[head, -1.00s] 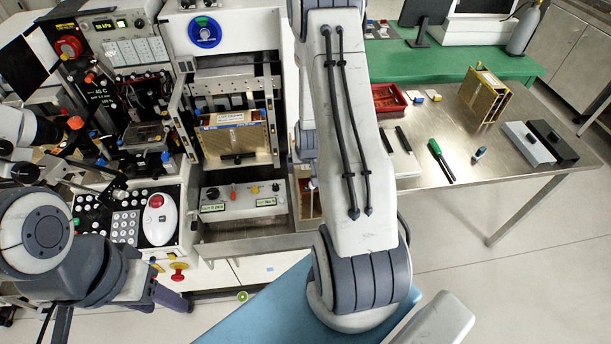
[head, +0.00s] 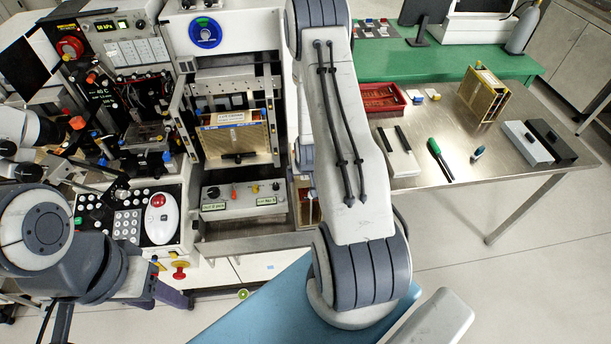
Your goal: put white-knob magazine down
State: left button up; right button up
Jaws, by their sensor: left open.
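A brass-coloured magazine (head: 483,93) stands upright on the steel table at the right, with a small pale knob at its top. Another magazine (head: 236,141) with a blue and white label sits in the machine's bay; a dark knob shows on its front. A narrow brownish framed piece (head: 307,200) shows beside my right arm, mostly hidden; I cannot tell if it is a magazine. My left gripper (head: 115,186) appears open and empty, above the keypad panel at the left. My right arm (head: 345,140) crosses the middle of the view, and its gripper is hidden.
The control box (head: 241,197) sits below the machine bay. The steel table (head: 450,203) also holds a red tray (head: 381,97), a green pen-like tool (head: 439,159) and white and black blocks (head: 527,145). A green surface (head: 455,62) lies behind.

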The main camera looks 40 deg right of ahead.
jog(key=shift+r, duration=0.25)
jog(key=b+v, duration=0.1)
jog(key=v, duration=1.1)
jog(key=shift+f, duration=0.1)
jog(key=s+a+r+n+y, duration=0.1)
jog(key=a+r+n, duration=0.2)
jog(key=a, duration=0.5)
jog(key=s+a+r+n+g+y, duration=0.1)
jog(key=a+r+n, duration=0.15)
jog(key=a, duration=0.45)
jog(key=s+a+r+n+y, duration=0.15)
jog(key=a+r, duration=0.25)
jog(key=a, duration=0.4)
jog(key=s+a+r+n+g, duration=0.1)
jog(key=s+a+r+n, duration=0.2)
jog(key=s, duration=0.4)
jog(key=s+a+r+n+g, duration=0.1)
jog(key=s+a+r+n, duration=0.2)
jog(key=s+a, duration=0.2)
jog(key=shift+s+a+n+g, duration=0.2)
jog(key=shift+s+n+g, duration=0.15)
jog(key=shift+s, duration=0.6)
